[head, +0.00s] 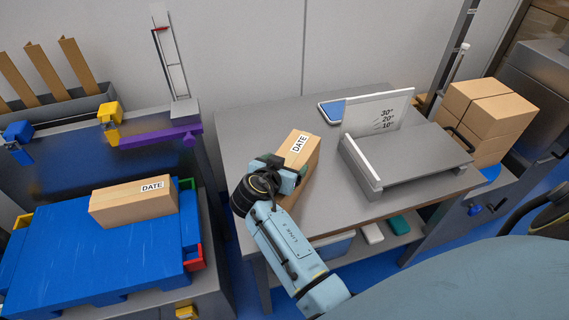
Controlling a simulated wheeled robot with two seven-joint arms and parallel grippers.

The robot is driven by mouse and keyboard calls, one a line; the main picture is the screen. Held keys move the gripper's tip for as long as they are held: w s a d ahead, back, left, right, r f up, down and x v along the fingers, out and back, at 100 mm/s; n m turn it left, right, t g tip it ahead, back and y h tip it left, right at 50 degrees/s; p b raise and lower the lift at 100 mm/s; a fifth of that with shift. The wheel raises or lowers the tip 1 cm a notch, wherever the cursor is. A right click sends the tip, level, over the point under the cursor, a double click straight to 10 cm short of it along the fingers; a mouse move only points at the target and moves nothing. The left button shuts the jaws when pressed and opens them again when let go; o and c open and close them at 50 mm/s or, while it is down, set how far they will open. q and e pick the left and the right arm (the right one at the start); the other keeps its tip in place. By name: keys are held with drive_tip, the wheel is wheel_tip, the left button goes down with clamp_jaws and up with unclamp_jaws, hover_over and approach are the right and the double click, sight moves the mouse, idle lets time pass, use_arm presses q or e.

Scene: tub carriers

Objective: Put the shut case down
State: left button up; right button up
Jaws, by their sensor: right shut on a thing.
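A brown cardboard case (311,157) with a white "DATE" label is at the left part of the grey worktable (245,135). Its visible faces look closed. My right gripper (285,172) is shut on the near left side of this case, and hides part of it. The case is tilted in the picture; I cannot tell whether its base touches the tabletop or is just above it. A second brown case (115,209), also labelled "DATE", lies on the blue pallet (60,250) at the left. My left gripper is not in view.
A grey angled stand (415,155) with a white angle-marked plate (378,112) takes the table's right part. A blue and white tablet (333,110) lies behind the case. Stacked cartons (485,115) are at right. A purple bar (155,138) sticks out at left. The table's front left is bare.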

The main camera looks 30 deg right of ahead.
drive_tip(key=o, duration=1.9)
drive_tip(key=shift+o, duration=0.2)
drive_tip(key=shift+s+a+r, duration=0.15)
drive_tip(key=shift+a+r, duration=0.05)
drive_tip(key=shift+r, duration=0.05)
drive_tip(key=v, duration=0.7)
drive_tip(key=shift+p, duration=0.3)
